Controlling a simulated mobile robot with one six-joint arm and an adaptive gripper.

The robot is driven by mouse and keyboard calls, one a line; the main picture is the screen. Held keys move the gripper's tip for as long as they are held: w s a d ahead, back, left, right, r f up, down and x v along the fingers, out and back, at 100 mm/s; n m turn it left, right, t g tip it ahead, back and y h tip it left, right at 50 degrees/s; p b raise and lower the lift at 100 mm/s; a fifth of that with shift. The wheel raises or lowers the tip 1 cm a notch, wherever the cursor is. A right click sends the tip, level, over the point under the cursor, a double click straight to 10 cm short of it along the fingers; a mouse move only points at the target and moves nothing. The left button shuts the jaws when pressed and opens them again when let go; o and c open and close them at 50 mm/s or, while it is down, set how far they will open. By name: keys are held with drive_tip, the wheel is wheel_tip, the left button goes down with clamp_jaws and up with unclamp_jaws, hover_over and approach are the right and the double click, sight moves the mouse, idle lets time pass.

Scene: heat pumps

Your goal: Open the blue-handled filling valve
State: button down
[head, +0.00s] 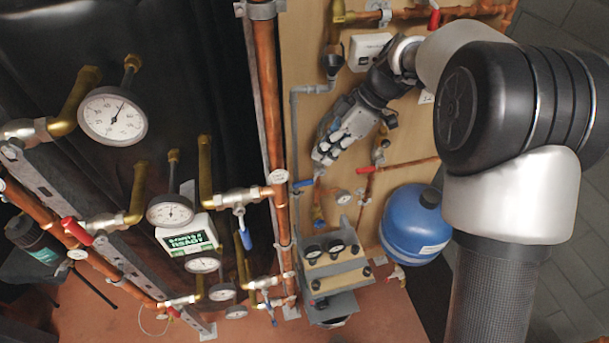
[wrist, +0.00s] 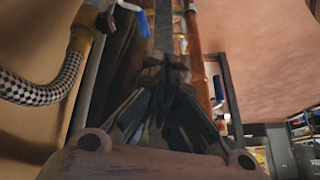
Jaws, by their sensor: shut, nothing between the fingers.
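A small blue handle (head: 303,183) sits on the pipework of the wooden panel, just below and left of my gripper (head: 322,158) in the head view. In the wrist view, a blue handle (wrist: 142,22) on a metal valve shows at the top, left of and beyond the fingertips of my gripper (wrist: 165,70). I take these to be the same handle. My gripper is shut and empty, with its fingertips together and apart from the handle. Whether the valve is open or closed is too small to tell.
A braided hose (wrist: 45,88) and brass fitting are at the left of the wrist view. A copper riser (head: 266,90) and grey pipe (head: 292,130) stand left of my gripper. A blue tank (head: 412,222) is below right. Another blue handle (head: 246,236) hangs on the left pipework.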

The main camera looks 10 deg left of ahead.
drive_tip(key=shift+w+d+r+n+y, duration=0.3)
drive_tip(key=shift+n+y, duration=0.1)
drive_tip(key=shift+n, duration=0.45)
drive_tip(key=shift+w+d+r+n+y, duration=0.15)
drive_tip(key=shift+d+r+n+y, duration=0.2)
drive_tip(key=shift+n, duration=0.45)
drive_tip(key=shift+w+d+r+n+y, duration=0.1)
drive_tip(key=shift+w+r+n+y, duration=0.25)
drive_tip(key=shift+n, duration=0.5)
drive_tip(key=shift+s+f, duration=0.15)
drive_tip(key=shift+f, duration=0.05)
drive_tip(key=w+d+f+b+x, duration=0.1)
drive_tip(key=b+x, duration=0.1)
drive_tip(key=x, duration=1)
drive_tip(key=shift+f, duration=0.6)
drive_tip(key=shift+s+a+f+h+b, duration=0.15)
drive_tip(key=shift+h+b, duration=0.2)
drive_tip(key=shift+h, duration=0.25)
